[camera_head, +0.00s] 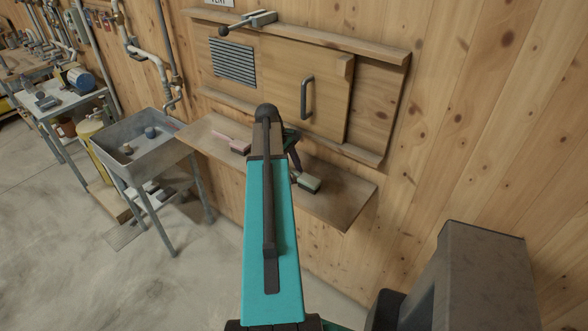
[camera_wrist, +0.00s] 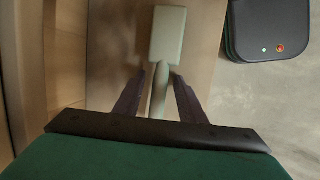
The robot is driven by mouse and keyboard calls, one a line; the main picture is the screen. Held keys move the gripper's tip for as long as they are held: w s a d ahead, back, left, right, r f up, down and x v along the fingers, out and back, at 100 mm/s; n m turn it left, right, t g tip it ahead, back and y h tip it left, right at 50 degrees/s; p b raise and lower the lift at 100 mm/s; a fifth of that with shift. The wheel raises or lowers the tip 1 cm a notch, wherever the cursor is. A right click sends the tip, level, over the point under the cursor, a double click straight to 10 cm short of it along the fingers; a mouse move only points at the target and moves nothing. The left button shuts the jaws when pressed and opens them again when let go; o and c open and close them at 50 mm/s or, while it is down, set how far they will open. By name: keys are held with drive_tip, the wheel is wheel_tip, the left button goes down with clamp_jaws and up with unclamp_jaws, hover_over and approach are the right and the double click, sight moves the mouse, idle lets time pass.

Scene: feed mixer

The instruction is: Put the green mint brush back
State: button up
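A pale green brush (camera_head: 309,183) lies on the wooden wall shelf (camera_head: 343,206), right of my arm in the head view. In the wrist view the brush head (camera_wrist: 167,36) points away from me and its handle (camera_wrist: 160,88) runs back toward my gripper (camera_wrist: 160,80). The two dark fingers are apart, one on each side of the handle, with a narrow gap visible on both sides. I cannot tell how far above the shelf they are. In the head view my gripper (camera_head: 294,160) is at the brush's handle end, partly hidden by my arm.
A pink brush (camera_head: 236,145) lies on the same shelf, left of my arm. Above is a wooden sliding panel with a dark handle (camera_head: 307,97) and a vent grille (camera_head: 233,61). A grey sink (camera_head: 148,143) stands left of the shelf. The concrete floor in front is clear.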

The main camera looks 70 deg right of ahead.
drive_tip(key=shift+r, duration=0.1)
drive_tip(key=b+v, duration=0.4)
drive_tip(key=v, duration=0.8)
drive_tip(key=shift+b, duration=0.3)
drive_tip(key=shift+s, duration=0.1)
idle(0.6)
